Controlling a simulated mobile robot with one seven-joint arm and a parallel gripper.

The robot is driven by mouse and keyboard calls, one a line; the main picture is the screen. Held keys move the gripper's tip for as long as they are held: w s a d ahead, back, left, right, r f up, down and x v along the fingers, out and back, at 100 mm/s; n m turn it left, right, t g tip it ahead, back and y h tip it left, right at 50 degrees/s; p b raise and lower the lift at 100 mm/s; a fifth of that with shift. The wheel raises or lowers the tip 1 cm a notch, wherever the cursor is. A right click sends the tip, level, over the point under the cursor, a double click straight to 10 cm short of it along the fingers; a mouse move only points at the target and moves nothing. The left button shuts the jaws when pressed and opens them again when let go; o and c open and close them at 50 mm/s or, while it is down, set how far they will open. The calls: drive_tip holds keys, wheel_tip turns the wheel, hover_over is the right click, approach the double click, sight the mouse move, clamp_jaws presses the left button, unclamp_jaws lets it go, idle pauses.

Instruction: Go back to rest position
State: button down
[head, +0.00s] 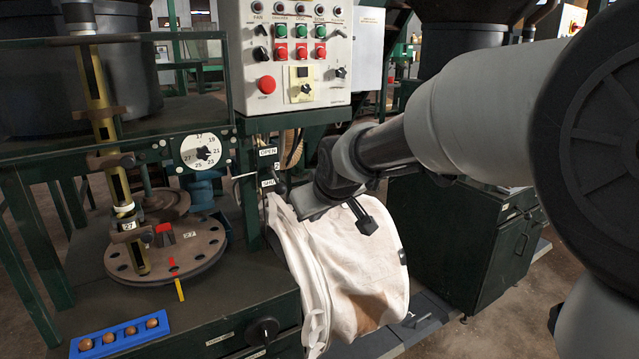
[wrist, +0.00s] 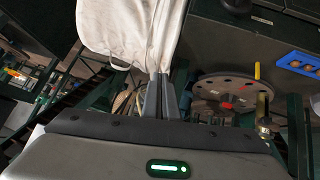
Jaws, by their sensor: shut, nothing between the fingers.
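My gripper (wrist: 158,80) is shut, its two fingers together with nothing visible between them. In the wrist view the fingertips point at the edge of the white bulk bag (wrist: 125,28); I cannot tell whether they touch it. In the head view my arm reaches in from the right. Its dark wrist end is just above and in front of the bag (head: 345,275), by the OPEN and SHUT labels (head: 268,153). The bag hangs tilted, with a brown stain low on its side. My arm hides part of the bag's top.
A control panel (head: 295,55) with buttons stands above the bag. On the left are a round indexing plate (head: 200,243), a dial (head: 205,152) and a blue tray (head: 120,336) with several brown balls. A dark cabinet (head: 465,232) stands right of the bag.

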drive_tip(key=s+d+m+g+h, duration=0.1)
drive_tip(key=s+d+m, duration=0.1)
drive_tip(key=s+d, duration=0.6)
drive_tip(key=s+d+m+g+h, duration=0.1)
drive_tip(key=s+d+m, duration=0.25)
drive_tip(key=s, duration=0.85)
drive_tip(key=s+d+m+g+h, duration=0.1)
drive_tip(key=s+d+m, duration=0.1)
drive_tip(key=s+d, duration=0.7)
wheel_tip(320, 180, up, 22)
drive_tip(key=s+a+p, duration=0.1)
drive_tip(key=a+p, duration=0.1)
drive_tip(key=p, duration=2.1)
drive_tip(key=shift+n+p, duration=0.35)
drive_tip(key=shift+a+r, duration=0.1)
